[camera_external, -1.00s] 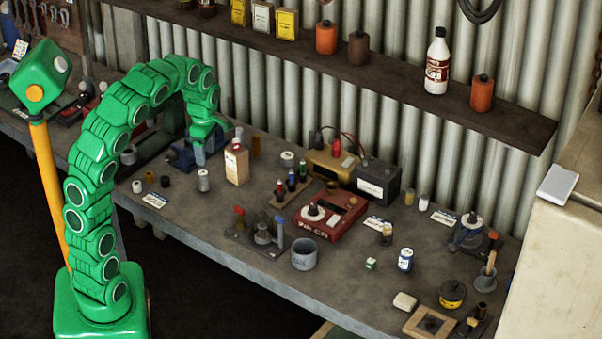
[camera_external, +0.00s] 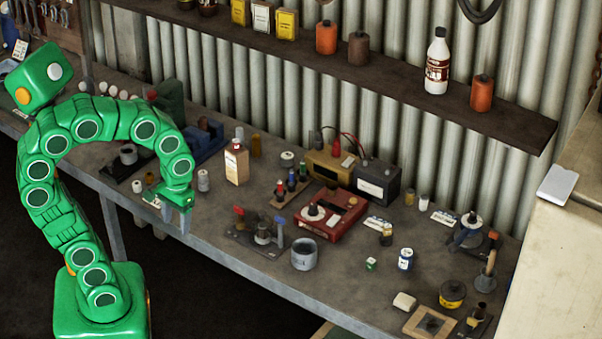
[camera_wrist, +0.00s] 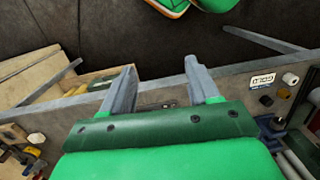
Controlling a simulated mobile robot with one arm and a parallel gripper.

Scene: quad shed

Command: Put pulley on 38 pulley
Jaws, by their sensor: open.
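My gripper (camera_external: 177,218) is open and empty over the bench's front edge, beside a small printed label card (camera_external: 151,199). In the wrist view its two fingers (camera_wrist: 160,82) stand wide apart with nothing between them. A small pale round part (camera_external: 137,186) and a small dark round part (camera_external: 149,178) stand on the bench left of my gripper. The wrist view shows the pale part (camera_wrist: 290,79), a dark part (camera_wrist: 266,100) and the card (camera_wrist: 263,80) to the right of the fingers. I cannot tell which part is the pulley or the 38 pulley.
A fixture with red and blue knobs (camera_external: 262,234) stands near the front edge. A blue vise (camera_external: 205,140) is behind my gripper.

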